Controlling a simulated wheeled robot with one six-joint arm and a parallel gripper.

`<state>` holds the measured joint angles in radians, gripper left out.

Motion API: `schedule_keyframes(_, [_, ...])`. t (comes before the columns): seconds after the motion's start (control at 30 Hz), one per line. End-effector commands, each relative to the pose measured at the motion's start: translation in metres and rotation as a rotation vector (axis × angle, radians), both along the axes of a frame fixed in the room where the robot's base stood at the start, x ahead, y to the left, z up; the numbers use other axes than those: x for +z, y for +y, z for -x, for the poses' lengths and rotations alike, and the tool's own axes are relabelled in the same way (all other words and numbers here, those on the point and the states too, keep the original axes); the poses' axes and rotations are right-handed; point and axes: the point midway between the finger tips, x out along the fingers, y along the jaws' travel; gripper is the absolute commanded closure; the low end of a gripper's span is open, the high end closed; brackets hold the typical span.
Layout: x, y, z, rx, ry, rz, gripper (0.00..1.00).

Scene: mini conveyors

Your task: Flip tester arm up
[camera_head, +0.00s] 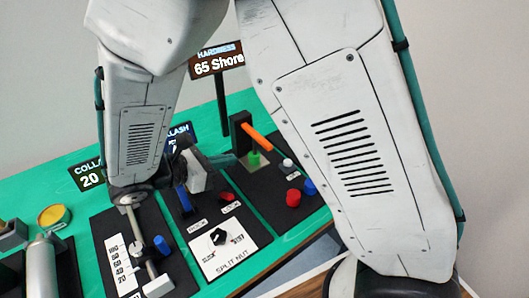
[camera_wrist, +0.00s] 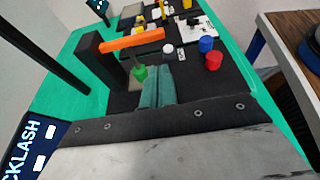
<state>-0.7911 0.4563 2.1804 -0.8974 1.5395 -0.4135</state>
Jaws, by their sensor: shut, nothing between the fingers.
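The tester arm is an orange bar (camera_head: 257,137) hinged on a black post (camera_head: 240,132) under the "65 Shore" sign (camera_head: 216,64). In the wrist view the orange bar (camera_wrist: 132,40) reaches out sideways from the post (camera_wrist: 92,62), roughly level. A green piece (camera_wrist: 139,72) stands below the bar; it also shows in the head view (camera_head: 254,159). My gripper (camera_wrist: 158,70) has its teal fingers together and empty, just in front of the green piece and below the bar, with no clear contact visible. In the head view the fingers (camera_head: 222,160) are partly hidden.
Red (camera_wrist: 214,61) and blue (camera_wrist: 206,44) knobs stand on the tester's black panel, right of my fingers. A split nut panel (camera_head: 215,245) lies nearer in the head view. A dark sign post (camera_wrist: 48,55) rises left. The table is green.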

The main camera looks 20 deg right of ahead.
Motion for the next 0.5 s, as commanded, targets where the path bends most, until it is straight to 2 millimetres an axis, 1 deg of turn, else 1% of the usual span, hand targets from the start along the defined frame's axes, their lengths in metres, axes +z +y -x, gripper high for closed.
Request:
schedule_keyframes(0.17, [0.0,0.0,0.0,0.0,-0.001,-0.001,1.0])
schedule_keyframes(0.27, [-0.002,-0.005,-0.001,0.0,-0.001,0.0,1.0])
schedule_keyframes(0.37, [-0.006,-0.016,-0.003,-0.001,-0.001,0.001,1.0])
schedule_keyframes(0.5, [-0.015,-0.04,-0.007,-0.003,0.001,0.0,1.0])
